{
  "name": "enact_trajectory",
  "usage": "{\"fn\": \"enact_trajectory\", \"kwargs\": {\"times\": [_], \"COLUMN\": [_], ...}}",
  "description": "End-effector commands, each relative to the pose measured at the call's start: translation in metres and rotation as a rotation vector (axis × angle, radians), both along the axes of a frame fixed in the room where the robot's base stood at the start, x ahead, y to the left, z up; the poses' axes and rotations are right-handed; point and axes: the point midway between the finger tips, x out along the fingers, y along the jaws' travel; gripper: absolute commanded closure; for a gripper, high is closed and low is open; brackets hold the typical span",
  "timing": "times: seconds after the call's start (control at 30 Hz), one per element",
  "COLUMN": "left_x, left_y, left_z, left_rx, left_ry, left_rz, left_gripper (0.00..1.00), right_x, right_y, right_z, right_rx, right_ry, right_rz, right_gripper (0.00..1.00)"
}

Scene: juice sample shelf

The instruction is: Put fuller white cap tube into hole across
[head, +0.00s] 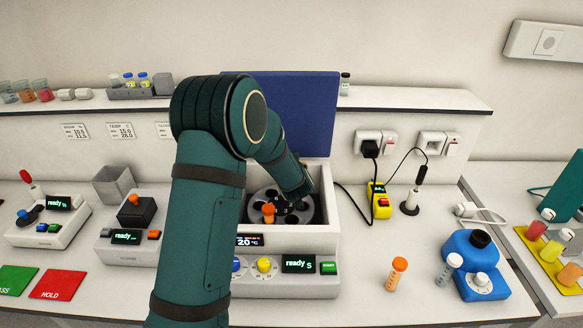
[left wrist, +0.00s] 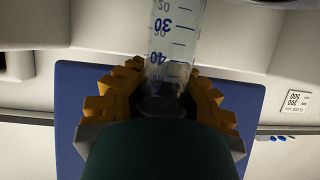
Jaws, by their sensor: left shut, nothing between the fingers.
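My left gripper (head: 284,208) reaches down over the round grey rotor (head: 252,201) inside the open centrifuge. Its yellow fingers (left wrist: 165,88) show in the left wrist view, with a clear tube with blue marks (left wrist: 172,35) in line with them; the gripper is shut, and I see no grip on the tube. An orange-capped tube (head: 268,212) stands in the rotor beside the gripper. My arm and gripper hide part of the rotor and its holes. A white-capped tube (head: 450,268) stands at the right, left of the blue device. My right gripper is not in view.
The centrifuge's blue lid (head: 300,105) stands open behind. An orange-capped tube (head: 397,273) stands on the table right of it. The blue device (head: 470,262) and a yellow rack (head: 532,243) with several tubes stand at the right. Table between centrifuge and orange-capped tube is clear.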

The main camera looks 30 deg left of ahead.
Motion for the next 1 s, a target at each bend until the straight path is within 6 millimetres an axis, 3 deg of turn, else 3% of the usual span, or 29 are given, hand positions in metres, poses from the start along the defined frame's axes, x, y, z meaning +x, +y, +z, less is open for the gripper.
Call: {"fn": "enact_trajectory", "kwargs": {"times": [1.0], "left_x": [0.0], "left_y": [0.0], "left_z": [-0.02], "left_rx": [0.001], "left_ry": [-0.001], "left_rz": [0.0], "left_gripper": [1.0], "right_x": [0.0], "right_y": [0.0], "right_z": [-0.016], "right_rx": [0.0], "right_ry": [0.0], "right_rz": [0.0], "right_gripper": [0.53]}}
